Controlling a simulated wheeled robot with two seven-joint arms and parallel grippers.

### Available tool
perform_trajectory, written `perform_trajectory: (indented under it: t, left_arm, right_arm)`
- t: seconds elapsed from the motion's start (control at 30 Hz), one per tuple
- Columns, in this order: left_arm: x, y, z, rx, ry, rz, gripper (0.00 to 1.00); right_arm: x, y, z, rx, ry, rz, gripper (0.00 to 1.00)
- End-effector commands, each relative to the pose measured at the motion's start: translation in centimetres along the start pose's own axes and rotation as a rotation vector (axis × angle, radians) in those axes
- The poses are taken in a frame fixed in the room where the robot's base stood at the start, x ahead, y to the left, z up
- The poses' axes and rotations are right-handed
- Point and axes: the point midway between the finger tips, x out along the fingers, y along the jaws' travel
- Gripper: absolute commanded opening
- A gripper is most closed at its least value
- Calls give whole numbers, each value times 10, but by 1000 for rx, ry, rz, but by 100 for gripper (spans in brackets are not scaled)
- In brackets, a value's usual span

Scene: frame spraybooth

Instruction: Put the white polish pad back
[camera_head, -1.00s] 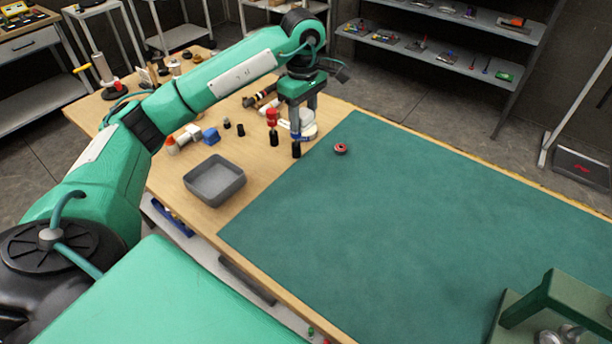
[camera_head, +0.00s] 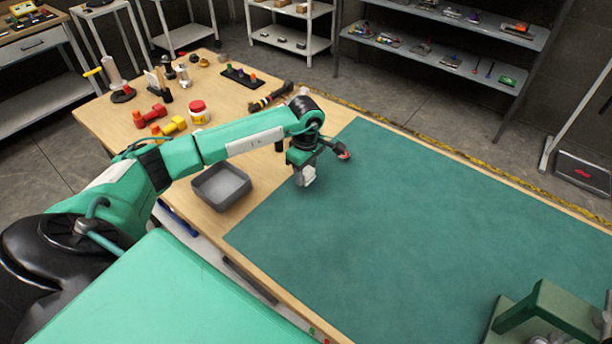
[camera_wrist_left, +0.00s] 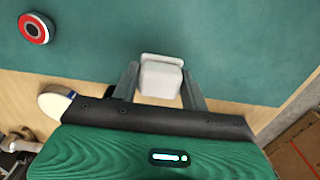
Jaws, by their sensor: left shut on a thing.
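A small white block-like piece, which looks like the white polish pad (camera_wrist_left: 161,78), is between the fingers of my left gripper (camera_wrist_left: 160,76) in the left wrist view. In the head view the white pad (camera_head: 305,176) hangs below my left gripper (camera_head: 302,172), over the left edge of the green mat (camera_head: 420,220). The gripper is shut on it. I cannot tell how high it is above the mat. My right gripper is not in view.
A grey open tray (camera_head: 222,205) stands left of the mat. A red and black round piece (camera_wrist_left: 34,28) lies on the mat near the gripper. Red and yellow dumbbell-like pieces (camera_head: 150,115) and a red-lidded jar (camera_head: 199,112) stand farther back. The middle of the mat is clear.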

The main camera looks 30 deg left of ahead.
Motion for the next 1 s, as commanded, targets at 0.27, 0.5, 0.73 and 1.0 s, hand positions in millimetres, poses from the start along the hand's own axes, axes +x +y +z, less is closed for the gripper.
perform_trajectory:
  t: [0.27, 0.5, 0.73, 1.0]
  left_arm:
    - [29, 0, 0, 0, 0, 0, 23]
    - [32, 0, 0, 0, 1, 0, 23]
    - [32, 0, 0, 0, 0, 0, 66]
    - [30, 0, 0, 0, 0, 0, 66]
  right_arm:
    - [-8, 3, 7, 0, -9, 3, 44]
    - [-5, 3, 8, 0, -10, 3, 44]
    - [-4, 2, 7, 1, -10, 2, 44]
    - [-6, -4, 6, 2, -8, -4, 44]
